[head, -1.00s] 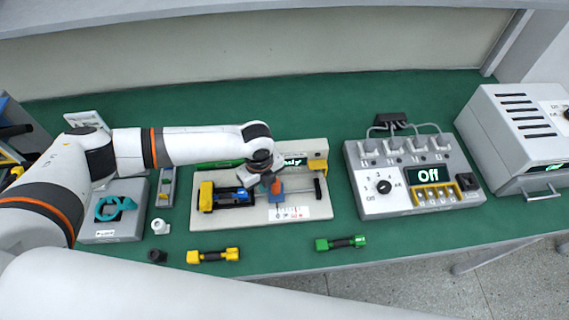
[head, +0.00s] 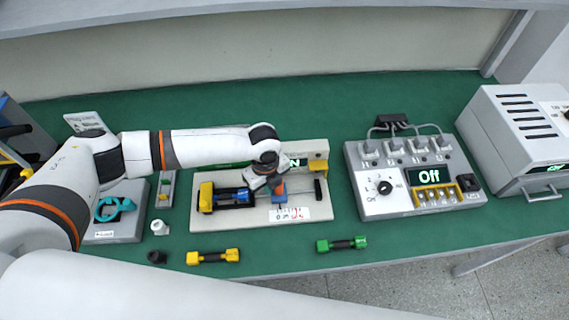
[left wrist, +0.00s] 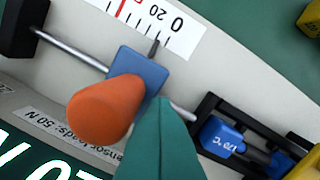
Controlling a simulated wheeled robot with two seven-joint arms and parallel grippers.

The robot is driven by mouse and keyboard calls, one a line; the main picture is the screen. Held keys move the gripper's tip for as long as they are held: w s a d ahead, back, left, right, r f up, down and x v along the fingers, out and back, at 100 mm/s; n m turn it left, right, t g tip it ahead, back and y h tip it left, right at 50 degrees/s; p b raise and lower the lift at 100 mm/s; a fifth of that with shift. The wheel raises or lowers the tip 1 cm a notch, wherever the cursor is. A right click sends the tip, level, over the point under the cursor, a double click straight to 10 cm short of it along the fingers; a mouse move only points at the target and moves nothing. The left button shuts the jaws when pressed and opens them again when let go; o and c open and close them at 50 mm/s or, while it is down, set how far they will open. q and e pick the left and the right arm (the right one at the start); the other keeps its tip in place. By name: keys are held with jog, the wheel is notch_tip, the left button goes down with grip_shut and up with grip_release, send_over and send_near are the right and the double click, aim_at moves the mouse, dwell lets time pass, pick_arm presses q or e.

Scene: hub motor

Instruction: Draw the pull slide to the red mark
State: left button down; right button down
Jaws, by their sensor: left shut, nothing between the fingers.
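The pull slide is a blue block (left wrist: 138,74) with an orange knob (left wrist: 104,110), riding on a metal rod in the left wrist view. It also shows in the head view (head: 279,190) on the pale fixture board (head: 230,219). A thin dark pointer sticks out from the block towards the printed scale (left wrist: 160,22); its tip is near the 0 end. The red mark (left wrist: 122,10) lies further left along the scale. My left gripper (head: 271,187) is shut and empty. Its teal finger (left wrist: 165,130) is beside the knob, close against the slide; contact is unclear.
A blue force-gauge piece (left wrist: 222,138) sits in a black frame at the rod's end. A black end block (left wrist: 22,25) closes the other end. Yellow (head: 213,256) and green (head: 341,243) dumbbell-shaped pieces lie in front.

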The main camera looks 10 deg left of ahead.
aim_at(284, 191)
pick_arm(q)
jog(key=shift+w+d+r+b, duration=0.15)
jog(key=shift+w+d, duration=0.2)
jog(key=shift+d, duration=0.75)
jog(key=shift+w+d+f+b, duration=0.15)
jog(key=shift+w+d, duration=0.15)
jog(key=shift+d, duration=0.8)
jog(key=shift+a+r, duration=0.15)
jog(key=shift+a, duration=0.05)
jog(key=shift+s+a+p, duration=0.25)
jog(key=shift+a+p, duration=0.35)
notch_tip(284, 191, up, 8)
jog(key=p, duration=0.7)
jog(key=shift+p, duration=0.35)
